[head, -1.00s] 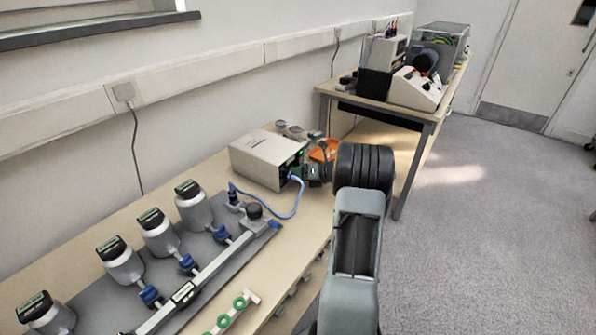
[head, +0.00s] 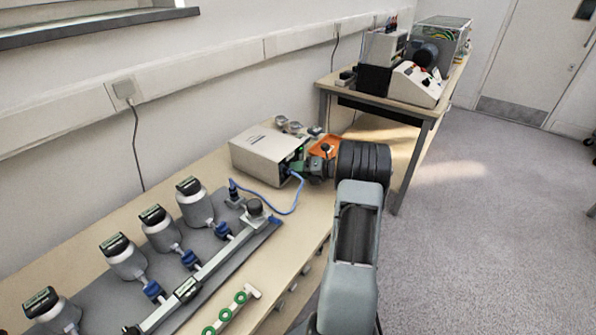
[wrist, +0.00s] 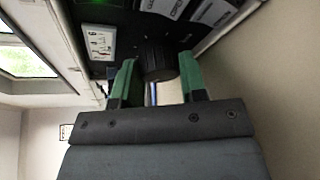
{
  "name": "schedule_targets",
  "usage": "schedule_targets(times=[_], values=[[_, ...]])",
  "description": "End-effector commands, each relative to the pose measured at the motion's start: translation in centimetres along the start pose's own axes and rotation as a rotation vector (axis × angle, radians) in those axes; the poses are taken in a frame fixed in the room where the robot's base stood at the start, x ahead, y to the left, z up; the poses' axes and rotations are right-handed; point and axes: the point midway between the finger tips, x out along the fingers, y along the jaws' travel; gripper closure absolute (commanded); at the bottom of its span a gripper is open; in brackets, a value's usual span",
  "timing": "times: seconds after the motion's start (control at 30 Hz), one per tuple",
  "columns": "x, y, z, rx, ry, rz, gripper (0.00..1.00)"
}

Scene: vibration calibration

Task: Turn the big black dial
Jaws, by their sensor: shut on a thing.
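The big black dial (wrist: 160,48) shows in the wrist view as a ribbed black cylinder on a dark panel (wrist: 122,22). My gripper (wrist: 158,64) has its two green fingers on either side of the dial and is shut on it. In the head view my gripper (head: 302,164) is at the right-hand end face of a beige box (head: 266,154) on the bench. The dial is hidden there by my gripper and the box.
A blue cable (head: 298,204) loops from the box across the bench (head: 225,165). An orange tray (head: 322,147) lies just behind my gripper. A second table (head: 418,121) with instruments is behind. The floor at right is open.

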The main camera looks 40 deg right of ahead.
Motion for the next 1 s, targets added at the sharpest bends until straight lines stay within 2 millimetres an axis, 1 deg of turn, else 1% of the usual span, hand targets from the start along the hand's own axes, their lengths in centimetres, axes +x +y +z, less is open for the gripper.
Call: schedule_targets(times=[0.17, 0.2, 0.43, 0.67, 0.77, 0.87, 1.0], values=[[-0.1, -0.1, 0.0, 0.001, -0.003, -0.003, 0.85], [-0.1, -0.1, 0.0, 0.001, -0.003, -0.003, 0.58], [0.0, 0.0, 0.0, 0.000, 0.000, -0.001, 0.37], [0.0, 0.0, 0.0, -0.001, 0.001, -0.001, 0.37], [-0.5, 0.0, 0.0, -0.001, -0.001, -0.001, 0.37], [-1.8, 0.0, 0.1, -0.001, -0.003, -0.003, 0.37], [-4.6, -0.1, 0.1, 0.000, -0.005, -0.003, 0.37]])
